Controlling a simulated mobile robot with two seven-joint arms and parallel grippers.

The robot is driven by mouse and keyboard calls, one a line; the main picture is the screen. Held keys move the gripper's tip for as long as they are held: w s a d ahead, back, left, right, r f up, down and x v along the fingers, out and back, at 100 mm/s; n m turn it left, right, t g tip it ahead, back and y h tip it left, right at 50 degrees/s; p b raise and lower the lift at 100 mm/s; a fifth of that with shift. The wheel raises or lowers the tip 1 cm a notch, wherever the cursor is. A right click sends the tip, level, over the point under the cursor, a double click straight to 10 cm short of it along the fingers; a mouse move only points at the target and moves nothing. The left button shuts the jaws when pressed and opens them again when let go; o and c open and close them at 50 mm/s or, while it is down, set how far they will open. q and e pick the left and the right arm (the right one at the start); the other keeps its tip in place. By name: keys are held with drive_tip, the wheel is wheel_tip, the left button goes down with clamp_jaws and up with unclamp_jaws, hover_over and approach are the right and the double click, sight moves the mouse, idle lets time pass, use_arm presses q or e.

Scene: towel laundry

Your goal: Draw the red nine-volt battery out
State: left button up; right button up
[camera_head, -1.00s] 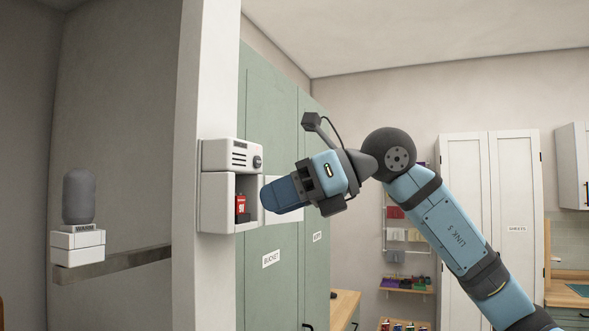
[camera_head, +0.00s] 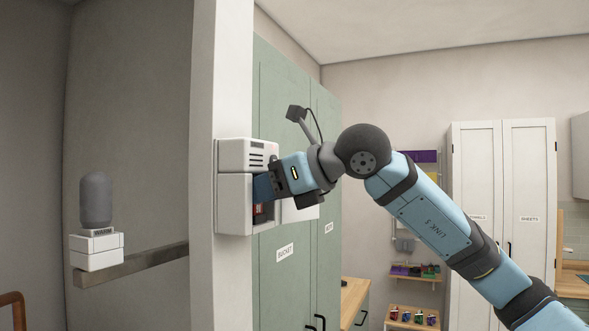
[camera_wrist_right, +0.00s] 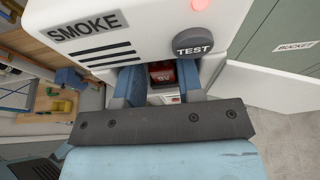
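The white smoke alarm (camera_head: 234,188) is fixed to the pillar, with its battery bay open. The red nine-volt battery (camera_wrist_right: 162,77) sits in the bay; in the head view only a dark red sliver of it (camera_head: 258,210) shows below my fingers. My right gripper (camera_head: 260,188) reaches into the bay from the right. In the right wrist view its two blue fingers (camera_wrist_right: 163,84) stand apart, one on each side of the battery, and look open with no clear contact. The fingertips are partly hidden by the alarm's front. My left gripper is out of view.
The bay's white door (camera_wrist_right: 275,92) hangs open at the right of the alarm. The round TEST button (camera_wrist_right: 193,43) is just above my right finger. Green cabinets (camera_head: 285,200) stand behind. A grey speaker (camera_head: 96,200) stands on a white box at left.

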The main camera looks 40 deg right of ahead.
drive_tip(key=shift+x, duration=1.25)
drive_tip(key=c, duration=0.5)
drive_tip(key=shift+c, duration=0.2)
drive_tip(key=shift+r+p, duration=0.15)
drive_tip(key=shift+p, duration=0.15)
